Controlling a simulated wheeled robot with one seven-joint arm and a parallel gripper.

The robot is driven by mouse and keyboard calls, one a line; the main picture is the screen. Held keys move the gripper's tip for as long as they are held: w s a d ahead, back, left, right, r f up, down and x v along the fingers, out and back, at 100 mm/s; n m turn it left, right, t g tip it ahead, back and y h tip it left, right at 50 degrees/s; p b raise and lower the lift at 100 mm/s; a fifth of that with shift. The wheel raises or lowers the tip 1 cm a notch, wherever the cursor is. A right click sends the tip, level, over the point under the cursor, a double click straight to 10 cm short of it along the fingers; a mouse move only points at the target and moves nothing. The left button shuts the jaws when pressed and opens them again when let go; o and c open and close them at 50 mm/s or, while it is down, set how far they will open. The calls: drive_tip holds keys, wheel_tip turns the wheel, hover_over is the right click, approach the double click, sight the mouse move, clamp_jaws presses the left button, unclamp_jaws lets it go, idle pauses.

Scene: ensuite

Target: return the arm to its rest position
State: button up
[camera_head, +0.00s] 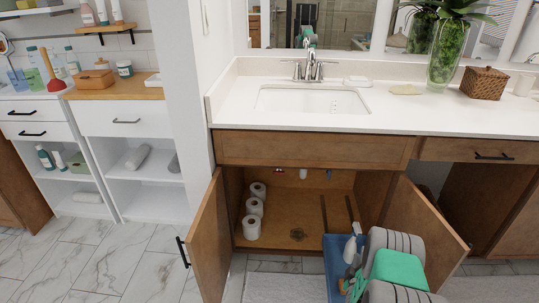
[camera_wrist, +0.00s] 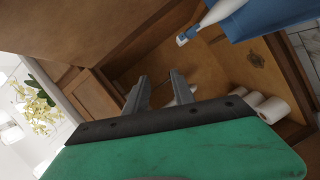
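My arm (camera_head: 397,268), grey with a green band, reaches in from the bottom right of the head view, in front of the open sink cabinet. My gripper (camera_wrist: 158,84) shows in the wrist view with its two dark fingers apart. I see nothing held between them; a pale roll shows behind the right finger. The fingertips cannot be made out clearly in the head view. The green gripper body fills the bottom of the wrist view.
Cabinet doors (camera_head: 205,245) (camera_head: 425,225) stand open on both sides of the arm. Several paper rolls (camera_head: 251,228) stand inside at left. A blue container (camera_head: 336,262) with bottles and a white-and-blue item is close beside my arm. The counter (camera_head: 400,118) is above; open floor lies left.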

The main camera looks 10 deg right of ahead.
drive_tip(key=w+a+r+m+g+y+p, duration=0.1)
drive_tip(key=w+a+r+p, duration=0.2)
drive_tip(key=r, duration=0.5)
drive_tip(key=w+a+r+m+g+y+p, duration=0.15)
drive_tip(key=w+r, duration=0.25)
drive_tip(key=r, duration=0.5)
drive_tip(key=s+a+r+m+g+y+p, duration=0.1)
drive_tip(key=a+r+p, duration=0.25)
drive_tip(key=r, duration=0.25)
drive_tip(key=s+a+r+m+g+y+p, duration=0.1)
drive_tip(key=a+r+y+p, duration=0.1)
drive_tip(key=a+r, duration=0.3)
drive_tip(key=s+a+r+m+g+y+p, duration=0.1)
drive_tip(key=s+a+r+g+p, duration=0.2)
drive_tip(key=s+r, duration=0.7)
drive_tip(key=s+a+r+m+g+p, duration=0.2)
drive_tip(key=s+a+r, duration=0.6)
drive_tip(key=s, duration=0.8)
wheel_tip(320, 180, up, 2)
drive_tip(key=g+p, duration=0.2)
drive_tip(key=p, duration=0.1)
drive_tip(key=shift+a+y, duration=0.3)
drive_tip(key=shift+y, duration=0.05)
